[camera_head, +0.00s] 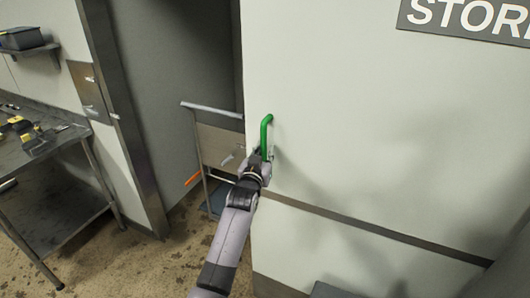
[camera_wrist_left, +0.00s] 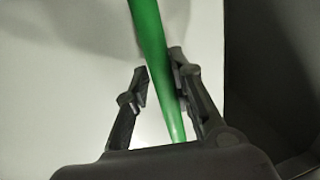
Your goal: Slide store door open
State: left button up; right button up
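The store door (camera_head: 370,130) is a large pale panel that fills the right of the head view. A green bar handle (camera_head: 266,134) stands upright near its left edge. My left gripper (camera_head: 257,160) is at the lower part of the handle. In the left wrist view the green handle (camera_wrist_left: 158,65) passes between the two fingers of my left gripper (camera_wrist_left: 160,80). The right finger is close against or overlapping the bar, and a gap shows at the left finger. The gripper looks open around the handle. My right gripper is out of view.
Left of the door edge is a gap with a dim space and a trolley (camera_head: 217,140) in it. A metal door frame (camera_head: 125,120) borders the gap. A steel table (camera_head: 45,150) with tools stands at the far left. A STORE sign (camera_head: 470,18) is on the door.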

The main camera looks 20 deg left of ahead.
pick_arm(q)
jog(key=shift+o, duration=1.2)
jog(key=shift+d, duration=0.3)
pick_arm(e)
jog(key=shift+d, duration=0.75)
pick_arm(q)
jog(key=shift+f, duration=0.1)
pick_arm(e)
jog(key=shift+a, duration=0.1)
pick_arm(q)
jog(key=shift+s, duration=0.25)
jog(key=s, duration=0.3)
jog(key=s+d, duration=0.1)
jog(key=s, duration=0.7)
jog(key=shift+s+d, duration=0.15)
jog(key=shift+s, duration=0.1)
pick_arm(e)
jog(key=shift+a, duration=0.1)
